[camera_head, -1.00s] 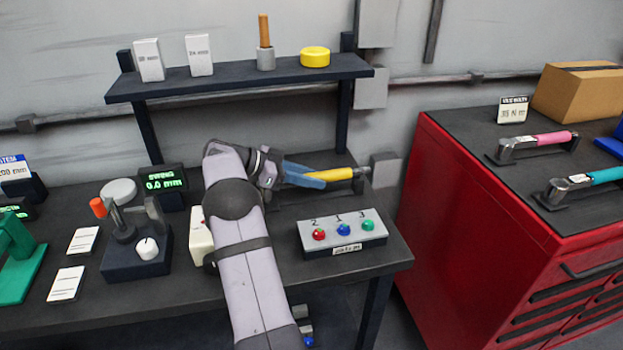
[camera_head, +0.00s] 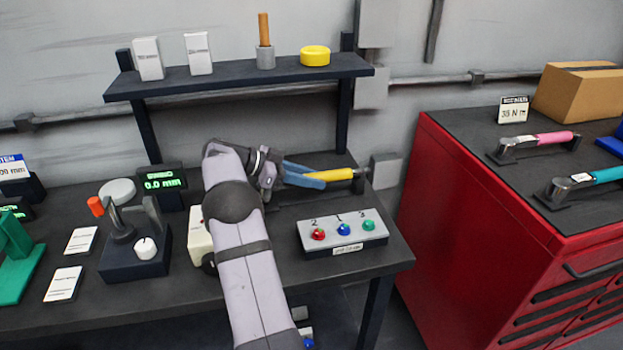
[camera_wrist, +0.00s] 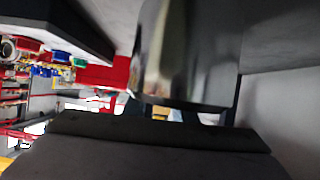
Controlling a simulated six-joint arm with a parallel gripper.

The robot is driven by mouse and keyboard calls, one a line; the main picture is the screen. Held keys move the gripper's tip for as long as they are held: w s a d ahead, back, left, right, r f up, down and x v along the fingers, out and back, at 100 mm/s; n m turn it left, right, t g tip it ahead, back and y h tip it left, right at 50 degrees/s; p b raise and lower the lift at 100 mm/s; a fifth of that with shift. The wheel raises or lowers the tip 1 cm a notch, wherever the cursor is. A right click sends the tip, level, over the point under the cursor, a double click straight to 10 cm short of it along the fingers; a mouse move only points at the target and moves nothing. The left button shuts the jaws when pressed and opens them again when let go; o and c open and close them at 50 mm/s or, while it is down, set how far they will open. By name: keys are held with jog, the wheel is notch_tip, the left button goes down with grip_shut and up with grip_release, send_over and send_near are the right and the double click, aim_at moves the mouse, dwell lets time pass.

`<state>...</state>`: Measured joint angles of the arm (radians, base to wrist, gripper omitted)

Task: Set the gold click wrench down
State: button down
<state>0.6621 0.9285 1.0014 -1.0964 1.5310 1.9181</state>
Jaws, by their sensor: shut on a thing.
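The gold click wrench (camera_head: 330,174) shows its yellow handle in the head view, at the back right of the dark workbench (camera_head: 285,222). My gripper (camera_head: 312,177) has its blue fingers shut on the handle's left part. The handle points right and lies about level. A dark part shows at its right end, near the bench's back edge. I cannot tell whether the wrench touches the bench. The rest of the wrench is hidden behind my gripper. The wrist view is blurred and dark, and I cannot make out the wrench there with certainty.
A box with red, blue and green buttons (camera_head: 342,236) stands in front of the wrench. A shelf (camera_head: 240,79) runs above the bench's back. A red cabinet (camera_head: 480,215) at right bears a pink-handled wrench (camera_head: 545,139) and a teal-handled wrench (camera_head: 597,177).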

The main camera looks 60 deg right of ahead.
jog(key=shift+f+b, duration=1)
jog(key=shift+b, duration=0.05)
jog(key=c, duration=1.4)
grip_release()
jog(key=shift+f, duration=0.1)
jog(key=shift+w+a, duration=0.1)
jog(key=b+v, duration=0.1)
jog(key=v, duration=0.6)
